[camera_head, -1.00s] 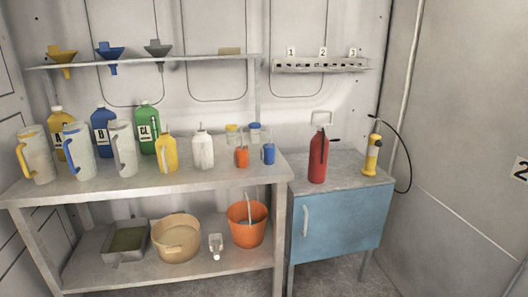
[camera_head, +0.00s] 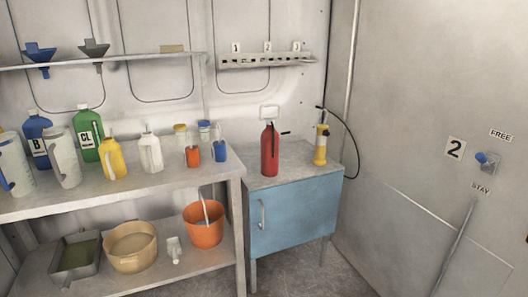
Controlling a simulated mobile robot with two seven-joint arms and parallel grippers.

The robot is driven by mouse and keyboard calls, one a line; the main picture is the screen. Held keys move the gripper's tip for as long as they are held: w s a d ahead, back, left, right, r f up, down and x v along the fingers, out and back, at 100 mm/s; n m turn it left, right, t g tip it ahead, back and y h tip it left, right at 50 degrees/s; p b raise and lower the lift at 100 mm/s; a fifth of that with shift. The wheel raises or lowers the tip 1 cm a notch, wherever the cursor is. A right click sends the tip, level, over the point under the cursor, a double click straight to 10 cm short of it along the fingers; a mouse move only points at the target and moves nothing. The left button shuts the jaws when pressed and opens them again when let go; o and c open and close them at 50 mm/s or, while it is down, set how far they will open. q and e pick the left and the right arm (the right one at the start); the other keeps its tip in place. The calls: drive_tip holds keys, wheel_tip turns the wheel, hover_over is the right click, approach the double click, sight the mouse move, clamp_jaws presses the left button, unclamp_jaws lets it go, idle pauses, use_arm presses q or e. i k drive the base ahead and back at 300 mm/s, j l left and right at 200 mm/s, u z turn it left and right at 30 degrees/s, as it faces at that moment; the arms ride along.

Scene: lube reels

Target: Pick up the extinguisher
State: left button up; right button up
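The extinguisher (camera_head: 269,152) is a red cylinder with a dark handle and hose at its top. It stands upright on the grey top of the blue cabinet (camera_head: 296,216), toward the left side. Neither of my grippers shows in the head view, and nothing is touching the extinguisher.
A yellow pump tool (camera_head: 321,146) with a black hose stands right of the extinguisher. A grey workbench (camera_head: 120,187) with jugs and bottles adjoins on the left, an orange bucket (camera_head: 204,229) on its lower shelf. A numbered rail (camera_head: 265,61) hangs above. The right wall carries a blue-knobbed switch (camera_head: 484,158).

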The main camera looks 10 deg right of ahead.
sight(270, 137)
drive_tip(key=i+l+z, duration=0.15)
drive_tip(key=i+l, duration=0.75)
drive_tip(key=i, duration=0.1)
